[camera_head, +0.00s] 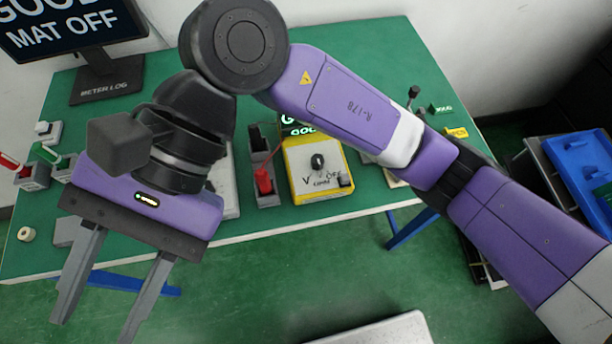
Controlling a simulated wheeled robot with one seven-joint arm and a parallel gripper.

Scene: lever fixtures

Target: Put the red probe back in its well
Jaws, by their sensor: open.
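A red probe (263,182) with a thin red lead stands at the dark grey holder (268,201) left of the yellow meter (316,172). It looks seated in the front part of the holder, but how deep it sits I cannot tell. The rear part of the holder (259,142) shows a dark top. My gripper (98,318) is open and empty, pointing down over the table's front edge at the left, well apart from the probe. My wrist hides part of the table left of the holder.
A monitor (75,32) stands at the back left. Small blocks with red and green parts (30,175) sit at the left edge, near a tape roll (26,233). My arm crosses above the meter. A blue bin (585,160) stands at right.

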